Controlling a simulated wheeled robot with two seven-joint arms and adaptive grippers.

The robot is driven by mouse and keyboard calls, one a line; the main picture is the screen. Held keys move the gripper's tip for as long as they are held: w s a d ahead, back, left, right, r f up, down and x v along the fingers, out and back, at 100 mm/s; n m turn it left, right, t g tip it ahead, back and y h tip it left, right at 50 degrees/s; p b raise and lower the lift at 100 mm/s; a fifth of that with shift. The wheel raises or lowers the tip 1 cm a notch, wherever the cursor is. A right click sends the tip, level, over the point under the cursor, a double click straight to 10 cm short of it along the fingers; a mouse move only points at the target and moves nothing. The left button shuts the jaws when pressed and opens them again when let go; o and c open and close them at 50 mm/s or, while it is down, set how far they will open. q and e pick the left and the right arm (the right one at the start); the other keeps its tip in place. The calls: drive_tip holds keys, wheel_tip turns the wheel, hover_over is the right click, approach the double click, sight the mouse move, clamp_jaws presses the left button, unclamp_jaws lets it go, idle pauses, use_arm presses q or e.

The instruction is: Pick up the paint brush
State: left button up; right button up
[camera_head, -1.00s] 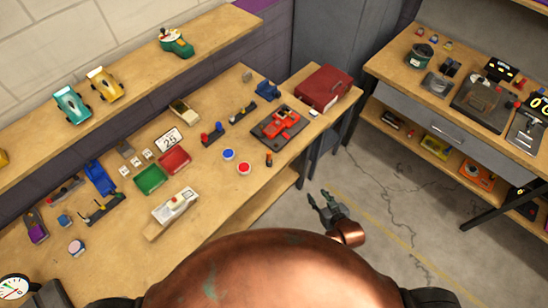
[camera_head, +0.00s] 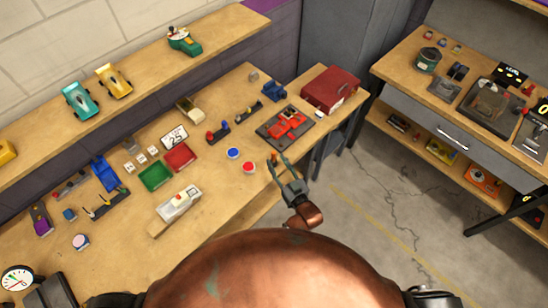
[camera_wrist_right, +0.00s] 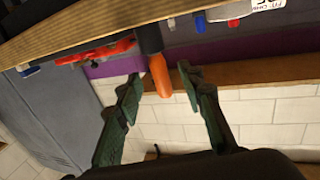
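A small object with an orange end and a dark part, which looks like the paint brush (camera_head: 273,157), is at the right front edge of the long workbench. My right gripper (camera_head: 278,162) reaches to it from the floor side with its fingers apart. In the right wrist view the orange end of the brush (camera_wrist_right: 160,76) is between the two open fingertips (camera_wrist_right: 159,74), with a gap on both sides. Its dark part runs up from there in that picture. My left gripper is not in view.
A red slot car on a dark stand (camera_head: 287,125) and a red case (camera_head: 331,90) are behind the brush. A red-topped round pot (camera_head: 249,167) and a blue-topped one (camera_head: 233,153) stand to its left. The floor right of the bench is open.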

sight(275, 159)
drive_tip(key=x, duration=0.3)
drive_tip(key=shift+w, duration=0.15)
drive_tip(key=shift+c, duration=0.2)
clamp_jaws()
